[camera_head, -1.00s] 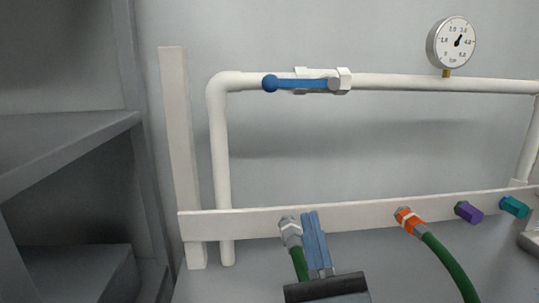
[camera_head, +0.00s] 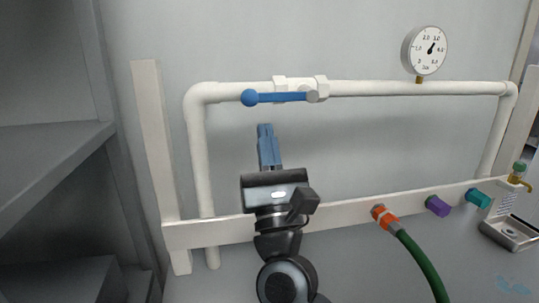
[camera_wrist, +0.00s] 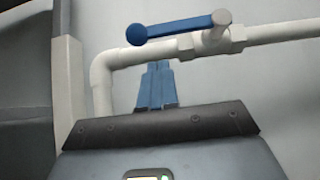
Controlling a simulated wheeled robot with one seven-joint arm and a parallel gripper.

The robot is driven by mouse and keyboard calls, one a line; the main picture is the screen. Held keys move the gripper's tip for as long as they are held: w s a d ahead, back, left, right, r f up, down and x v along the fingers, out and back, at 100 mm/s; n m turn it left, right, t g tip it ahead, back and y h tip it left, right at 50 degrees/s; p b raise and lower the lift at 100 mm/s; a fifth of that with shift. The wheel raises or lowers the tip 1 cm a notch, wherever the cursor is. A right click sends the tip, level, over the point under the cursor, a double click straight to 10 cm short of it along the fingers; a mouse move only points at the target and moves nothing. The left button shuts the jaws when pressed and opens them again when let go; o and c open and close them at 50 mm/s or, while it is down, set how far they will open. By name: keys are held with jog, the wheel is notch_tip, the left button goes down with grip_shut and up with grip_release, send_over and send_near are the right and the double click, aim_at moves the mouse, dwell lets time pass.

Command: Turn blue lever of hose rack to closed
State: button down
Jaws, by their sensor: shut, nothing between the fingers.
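The blue lever (camera_head: 278,98) with a round ball end sits on a white valve (camera_head: 300,88) in the upper white pipe. It lies along the pipe, its ball end to the left, and it also shows in the wrist view (camera_wrist: 178,28). My gripper (camera_head: 265,128) has blue fingers, pressed together and empty. It is below the lever, with a gap in the head view. In the wrist view the fingertips (camera_wrist: 158,65) appear just below the lever's ball end. Whether they touch it cannot be seen well, but a gap shows.
A round pressure gauge (camera_head: 427,51) stands on the pipe at right. The lower white rail (camera_head: 345,213) carries an orange fitting (camera_head: 384,216) with a green hose (camera_head: 422,262), plus purple (camera_head: 438,206) and teal (camera_head: 477,198) fittings. Grey shelving (camera_head: 60,160) stands at left.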

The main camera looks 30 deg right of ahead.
jog(key=shift+r+p, duration=0.75)
jog(key=shift+r, duration=0.65)
jog(key=shift+a+r+m+g+h, duration=0.1)
jog(key=shift+r+m+g+h, duration=0.15)
jog(key=shift+m+h, duration=0.45)
jog(key=shift+a+r+m+g+h, duration=0.1)
jog(key=shift+r+m+g+h, duration=0.15)
jog(key=shift+m+h, duration=0.4)
jog(key=m+g+h, duration=0.1)
jog(key=m, duration=0.1)
jog(key=r+m+g+h, duration=0.1)
jog(key=m+h, duration=0.1)
jog(key=r+m+g+h, duration=0.1)
jog(key=m, duration=0.1)
jog(key=shift+w+a+m+g+h, duration=0.1)
jog(key=shift+a+m+g+h, duration=0.15)
jog(key=shift+a+g+h, duration=0.1)
notch_tip(320, 180, up, 7)
jog(key=m+g+h+b, duration=0.2)
jog(key=m+g+b, duration=0.85)
jog(key=m, duration=0.55)
send_over(261, 94)
jog(key=s+d+p, duration=0.1)
jog(key=s+d, duration=0.1)
jog(key=s, duration=0.1)
jog(key=g, duration=0.1)
jog(key=shift+d+r+m+g+y+b, duration=0.7)
jog(key=shift+d+r+m+y+b, duration=0.1)
jog(key=shift+d+m+y+b, duration=0.25)
jog(key=shift+a, duration=0.1)
